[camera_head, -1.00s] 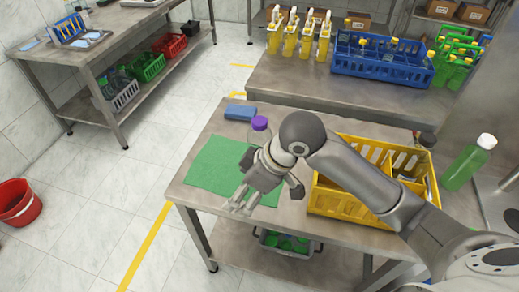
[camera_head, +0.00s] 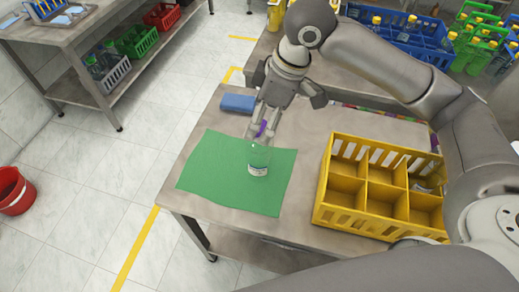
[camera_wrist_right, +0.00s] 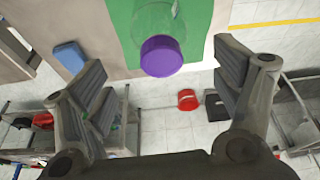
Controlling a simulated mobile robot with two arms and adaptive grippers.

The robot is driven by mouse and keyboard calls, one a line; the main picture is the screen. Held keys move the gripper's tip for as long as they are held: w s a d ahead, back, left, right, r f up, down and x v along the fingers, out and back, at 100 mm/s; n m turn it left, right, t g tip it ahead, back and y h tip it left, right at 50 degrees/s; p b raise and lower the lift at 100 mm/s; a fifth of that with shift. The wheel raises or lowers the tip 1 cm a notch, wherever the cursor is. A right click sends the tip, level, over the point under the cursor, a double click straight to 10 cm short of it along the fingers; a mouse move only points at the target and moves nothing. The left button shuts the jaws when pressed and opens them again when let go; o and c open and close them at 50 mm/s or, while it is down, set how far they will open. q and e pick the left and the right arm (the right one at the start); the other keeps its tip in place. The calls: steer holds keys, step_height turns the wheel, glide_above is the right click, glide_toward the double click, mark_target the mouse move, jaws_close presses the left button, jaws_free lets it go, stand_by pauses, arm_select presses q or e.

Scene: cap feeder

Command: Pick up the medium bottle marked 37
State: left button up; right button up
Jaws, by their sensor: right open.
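A clear bottle with a purple cap (camera_head: 261,130) and a white label (camera_head: 258,168) stands upright on the green mat (camera_head: 215,180). The label's number is too small to read. My right gripper (camera_head: 264,121) is open at the bottle's cap, on the far side of the bottle in the head view, and partly hides the cap. In the right wrist view the purple cap (camera_wrist_right: 161,57) shows between the two spread fingers, with visible gaps to each. My left gripper is not in view.
A yellow crate (camera_head: 345,180) with compartments stands right of the mat. A blue sponge-like block (camera_head: 238,103) lies behind the mat. A blue crate (camera_head: 405,40) with bottles is on the back table. A red bucket (camera_head: 14,192) is on the floor at left.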

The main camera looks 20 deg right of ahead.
mark_target(260, 153)
steer(key=shift+x, duration=0.95)
steer(key=shift+f, duration=0.35)
steer(key=x, duration=0.4)
steer(key=shift+a+f, duration=0.1)
steer(key=shift+f, duration=0.3)
steer(key=shift+s, duration=0.1)
steer(key=shift+c, duration=0.8)
steer(key=c, duration=0.5)
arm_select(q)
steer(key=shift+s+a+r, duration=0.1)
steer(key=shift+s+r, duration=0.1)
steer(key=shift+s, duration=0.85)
arm_select(e)
steer(key=c, duration=0.3)
